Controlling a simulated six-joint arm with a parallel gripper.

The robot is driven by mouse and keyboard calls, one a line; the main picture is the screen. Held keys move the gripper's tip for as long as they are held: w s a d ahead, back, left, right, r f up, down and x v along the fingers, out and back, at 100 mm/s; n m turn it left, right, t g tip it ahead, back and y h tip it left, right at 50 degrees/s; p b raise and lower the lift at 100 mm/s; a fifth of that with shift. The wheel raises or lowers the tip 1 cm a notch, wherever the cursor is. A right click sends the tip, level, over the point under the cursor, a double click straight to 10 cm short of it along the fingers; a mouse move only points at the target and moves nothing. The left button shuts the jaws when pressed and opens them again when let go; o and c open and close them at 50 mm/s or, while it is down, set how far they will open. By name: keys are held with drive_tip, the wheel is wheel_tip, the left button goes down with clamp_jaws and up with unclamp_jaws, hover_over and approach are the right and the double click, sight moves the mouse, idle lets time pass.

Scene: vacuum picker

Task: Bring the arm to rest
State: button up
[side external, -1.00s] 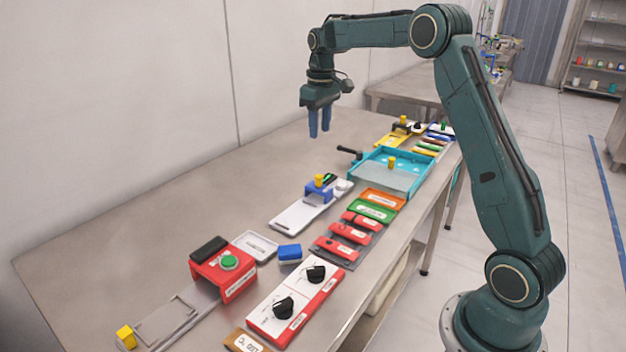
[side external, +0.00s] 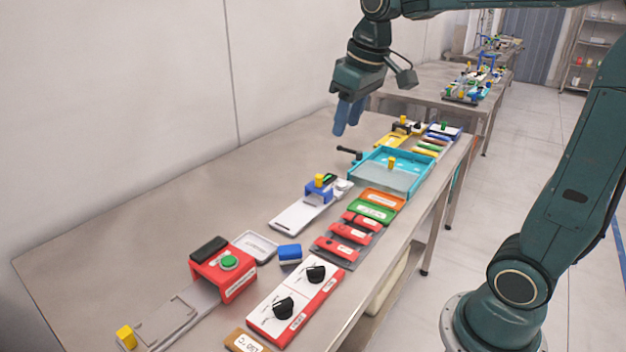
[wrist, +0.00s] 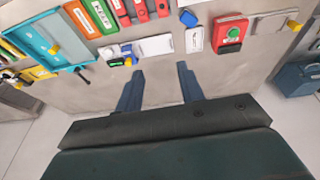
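My gripper (side external: 348,117) hangs in the air above the far part of the steel table (side external: 180,215), behind the cyan tray (side external: 412,185). It touches nothing on the table. In the wrist view my gripper (wrist: 160,85) shows two blue fingers standing well apart with only bare table between them, so it is open and empty. In the side view the fingers overlap.
On the table stand a red box with a green button (side external: 229,263), a white panel with black knobs (side external: 298,298), a blue block (side external: 290,252), red blocks (side external: 350,233) and a blue clamp with a yellow knob (side external: 319,188). The table's back left is bare.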

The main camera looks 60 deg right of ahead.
drive_tip(key=s+a+f+t, duration=0.1)
drive_tip(key=s+a+f, duration=0.1)
drive_tip(key=s, duration=0.6)
drive_tip(key=s+a+f+t, duration=0.1)
drive_tip(key=s+a+f, duration=0.2)
drive_tip(key=s, duration=0.5)
drive_tip(key=shift+a+f+y, duration=0.2)
drive_tip(key=shift+a+y, duration=0.1)
drive_tip(key=shift+a, duration=0.3)
